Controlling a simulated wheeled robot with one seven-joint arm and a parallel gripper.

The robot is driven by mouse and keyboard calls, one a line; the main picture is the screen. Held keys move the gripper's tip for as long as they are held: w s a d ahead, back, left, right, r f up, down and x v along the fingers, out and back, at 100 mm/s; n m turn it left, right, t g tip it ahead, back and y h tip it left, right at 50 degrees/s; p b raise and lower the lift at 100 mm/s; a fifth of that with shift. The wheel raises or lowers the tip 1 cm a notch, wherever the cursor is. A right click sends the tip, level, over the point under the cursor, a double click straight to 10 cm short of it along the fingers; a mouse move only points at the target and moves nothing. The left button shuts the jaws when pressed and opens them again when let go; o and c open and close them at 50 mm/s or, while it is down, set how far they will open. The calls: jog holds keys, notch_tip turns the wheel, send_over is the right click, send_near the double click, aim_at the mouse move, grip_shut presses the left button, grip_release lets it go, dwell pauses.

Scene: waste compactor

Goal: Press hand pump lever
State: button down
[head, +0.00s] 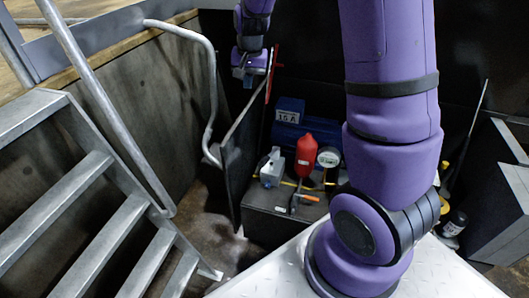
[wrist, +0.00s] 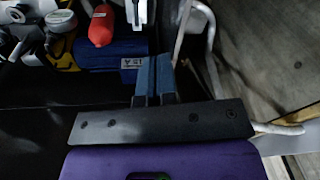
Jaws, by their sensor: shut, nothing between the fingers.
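My gripper (head: 250,76) hangs at the top centre of the head view, above the dark recess. Its blue fingers show together in the wrist view (wrist: 154,78), shut and empty. A slim red upright piece (head: 270,76) stands beside the gripper in the head view; I cannot tell whether it is the pump lever or whether they touch. Below is a blue unit labelled "15 A" (head: 289,135), with a red cylinder (head: 305,158) and a round gauge (head: 329,157) in front. The blue unit (wrist: 108,55) and red cylinder (wrist: 101,26) also show in the wrist view, beyond the fingertips.
A dark box (head: 272,212) bears a grey device (head: 271,168) and an orange-handled tool (head: 305,197). A dark upright panel (head: 233,180) and a curved grey handrail (head: 211,90) stand left of it. Metal stairs (head: 85,180) fill the left side.

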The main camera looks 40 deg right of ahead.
jog(key=w+d+f+m+g, duration=0.1)
jog(key=w+d+f, duration=0.1)
jog(key=f, duration=0.4)
jog(key=w+d+f+m, duration=0.1)
jog(key=w+d+f, duration=0.1)
jog(key=f, duration=0.4)
jog(key=m+h, duration=0.1)
send_over(264, 158)
jog(key=w, duration=0.2)
notch_tip(264, 158, down, 9)
jog(key=shift+s+a+f+g, duration=0.15)
jog(key=shift+f+g, duration=0.25)
jog(key=shift+f, duration=0.25)
jog(key=shift+f, duration=0.1)
jog(key=f, duration=0.6)
jog(key=d+f, duration=0.1)
jog(key=f, duration=0.2)
jog(key=shift+f, duration=0.2)
jog(key=f, duration=0.1)
jog(key=s+f, duration=0.1)
jog(key=f, duration=0.1)
jog(key=shift+s+a, duration=0.15)
jog(key=shift+a, duration=0.2)
jog(key=shift+s+a+f, duration=0.15)
jog(key=shift+s+f, duration=0.1)
jog(key=shift+f, duration=0.15)
